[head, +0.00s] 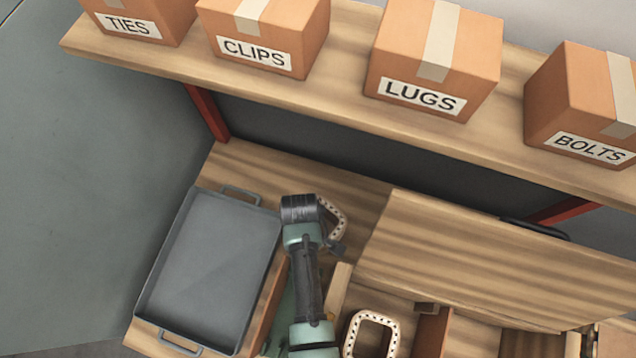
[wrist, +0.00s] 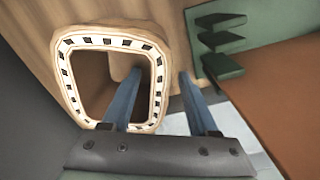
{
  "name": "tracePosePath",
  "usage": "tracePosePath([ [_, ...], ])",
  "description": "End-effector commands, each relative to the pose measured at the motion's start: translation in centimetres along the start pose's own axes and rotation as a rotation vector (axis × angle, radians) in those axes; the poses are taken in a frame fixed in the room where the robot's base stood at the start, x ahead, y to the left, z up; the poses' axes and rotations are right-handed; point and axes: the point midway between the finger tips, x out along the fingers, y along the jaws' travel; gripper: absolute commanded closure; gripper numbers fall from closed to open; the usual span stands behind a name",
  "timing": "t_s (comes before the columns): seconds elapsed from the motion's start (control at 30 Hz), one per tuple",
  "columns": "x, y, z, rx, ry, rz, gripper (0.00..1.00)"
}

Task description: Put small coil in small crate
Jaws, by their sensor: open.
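In the wrist view a pale coil (wrist: 68,85), a rounded rectangular ring with dark slots, stands at left. My gripper (wrist: 162,78) is open. Its left finger overlaps the coil's opening and its right finger lies outside, so the coil's right side shows between them. I cannot tell whether either finger touches it. In the head view a coil (head: 337,217) is partly hidden behind the end of my arm; it appears to be the same one. Another coil (head: 370,316) stands at the bottom centre, cut by the frame edge. I cannot make out which crate is the small one.
A grey tray (head: 213,265) with handles lies left of my arm. A wooden panel (head: 470,265) fills the right of the bench, with wooden compartment walls (head: 432,335) below. A shelf (head: 345,105) with labelled boxes crosses above. Green prongs (wrist: 222,45) stand right of my fingers.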

Motion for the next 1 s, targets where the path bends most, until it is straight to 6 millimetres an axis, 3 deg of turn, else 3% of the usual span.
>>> tracePosePath([
  [0.1,-0.02,0.0,-0.01,0.0,0.0,0.0,0.4],
  [0.43,-0.04,0.0,0.01,0.0,0.0,0.0,0.99],
  [1.0,-0.05,-0.01,0.02,0.0,-0.001,0.0,1.0],
])
